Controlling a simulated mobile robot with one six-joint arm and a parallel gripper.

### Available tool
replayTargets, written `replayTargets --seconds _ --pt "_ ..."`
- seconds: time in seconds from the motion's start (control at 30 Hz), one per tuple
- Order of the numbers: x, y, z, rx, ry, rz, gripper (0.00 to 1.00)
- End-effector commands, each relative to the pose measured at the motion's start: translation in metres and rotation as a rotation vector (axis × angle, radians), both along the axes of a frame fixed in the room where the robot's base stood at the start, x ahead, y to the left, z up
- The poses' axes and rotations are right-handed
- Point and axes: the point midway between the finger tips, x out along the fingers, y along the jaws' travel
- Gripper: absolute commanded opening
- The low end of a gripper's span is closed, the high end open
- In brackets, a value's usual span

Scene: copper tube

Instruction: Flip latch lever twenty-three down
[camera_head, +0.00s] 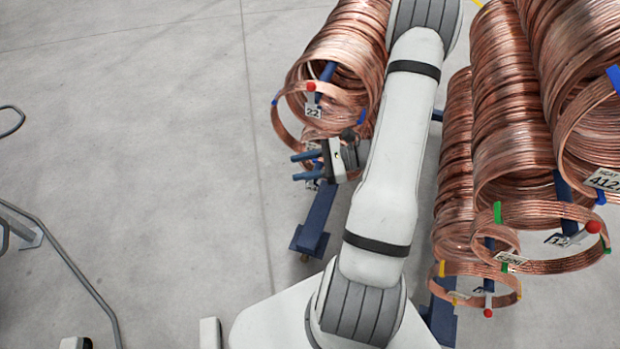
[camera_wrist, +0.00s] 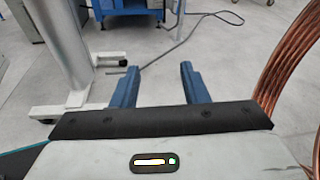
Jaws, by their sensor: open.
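No lever with a readable 23 tag shows. A latch lever with a red knob (camera_head: 311,87) and a tag reading 22 (camera_head: 313,112) sits at the front of the left copper coil stack (camera_head: 335,60). My gripper (camera_head: 297,166) is just below that tag, with its two blue fingers apart and pointing left. What lies directly behind the gripper is partly hidden, so I cannot tell whether lever twenty-three is there. In the wrist view my open gripper (camera_wrist: 161,77) has nothing between its fingers, and a copper coil (camera_wrist: 290,70) stands at the right edge.
More copper coils (camera_head: 510,100) stand on the right, with another red-knobbed lever (camera_head: 593,227) and a lower one (camera_head: 488,312). A blue rack foot (camera_head: 314,225) stands below my gripper. Open grey floor (camera_head: 150,130) lies to the left, with a bent metal rail (camera_head: 75,275).

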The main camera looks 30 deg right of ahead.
Motion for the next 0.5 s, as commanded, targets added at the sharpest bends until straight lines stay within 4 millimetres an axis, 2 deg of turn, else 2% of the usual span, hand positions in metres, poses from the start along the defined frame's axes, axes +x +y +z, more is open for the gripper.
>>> replayTargets --seconds 0.03,0.2,0.4,0.5 --pt "0.002 -0.013 -0.026 0.059 0.025 -0.085 0.40" --pt "0.006 -0.051 -0.078 0.206 0.072 -0.329 0.40" --pt "0.001 -0.082 -0.124 0.313 0.103 -0.532 0.40" --pt "-0.001 -0.092 -0.139 0.345 0.112 -0.596 0.40"
